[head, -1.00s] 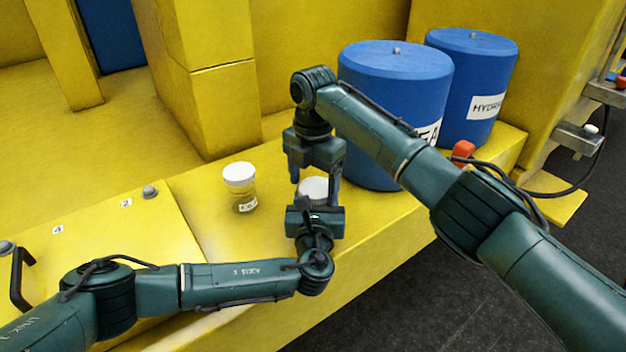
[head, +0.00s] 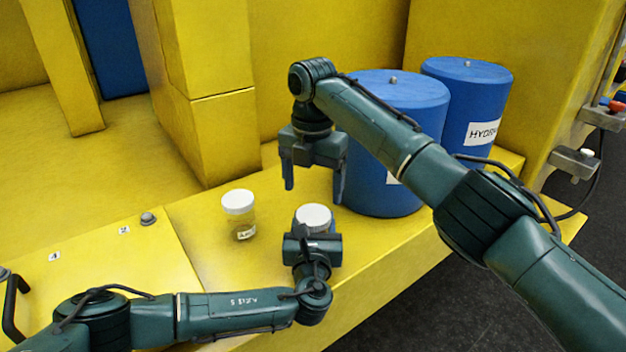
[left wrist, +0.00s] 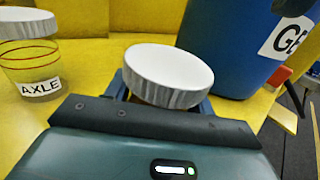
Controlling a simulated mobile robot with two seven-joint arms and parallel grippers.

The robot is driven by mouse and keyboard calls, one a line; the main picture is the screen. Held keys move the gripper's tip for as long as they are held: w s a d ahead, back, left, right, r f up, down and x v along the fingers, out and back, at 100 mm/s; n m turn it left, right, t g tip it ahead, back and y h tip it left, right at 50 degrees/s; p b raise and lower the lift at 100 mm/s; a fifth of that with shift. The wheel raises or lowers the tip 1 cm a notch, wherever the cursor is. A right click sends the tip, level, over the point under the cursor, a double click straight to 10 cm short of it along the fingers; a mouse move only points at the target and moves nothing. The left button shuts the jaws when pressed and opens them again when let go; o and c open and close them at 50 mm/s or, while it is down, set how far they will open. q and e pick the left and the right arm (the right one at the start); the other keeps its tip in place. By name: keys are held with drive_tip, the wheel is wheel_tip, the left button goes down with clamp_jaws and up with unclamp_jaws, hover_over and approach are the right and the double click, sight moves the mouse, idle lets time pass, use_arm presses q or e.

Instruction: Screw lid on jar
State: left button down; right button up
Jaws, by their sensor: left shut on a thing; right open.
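A round white lid (head: 314,216) sits at my left gripper (head: 313,238), which is shut on the jar beneath it. In the left wrist view the lid (left wrist: 168,76) is seen from above and lies between the left fingers (left wrist: 165,98). The jar body is mostly hidden by the lid and the gripper, and I cannot tell how tightly the lid sits. My right gripper (head: 314,194) is open and empty, pointing down just above the lid, with its fingers apart from it.
A second clear jar (head: 245,230) with a white lid stands to the left; its AXLE label (left wrist: 41,87) shows in the left wrist view. Blue drums (head: 395,150) stand behind to the right. The yellow bench (head: 215,260) ends at its front edge.

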sight(312, 214)
drive_tip(key=r+n, duration=0.2)
drive_tip(key=n, duration=0.1)
drive_tip(key=shift+d, duration=0.1)
drive_tip(key=shift+f, duration=4.05)
drive_tip(key=shift+c, duration=0.5)
drive_tip(key=c, duration=0.9)
drive_tip(key=shift+m, duration=1)
drive_tip(key=m, duration=0.4)
drive_tip(key=shift+m, duration=0.4)
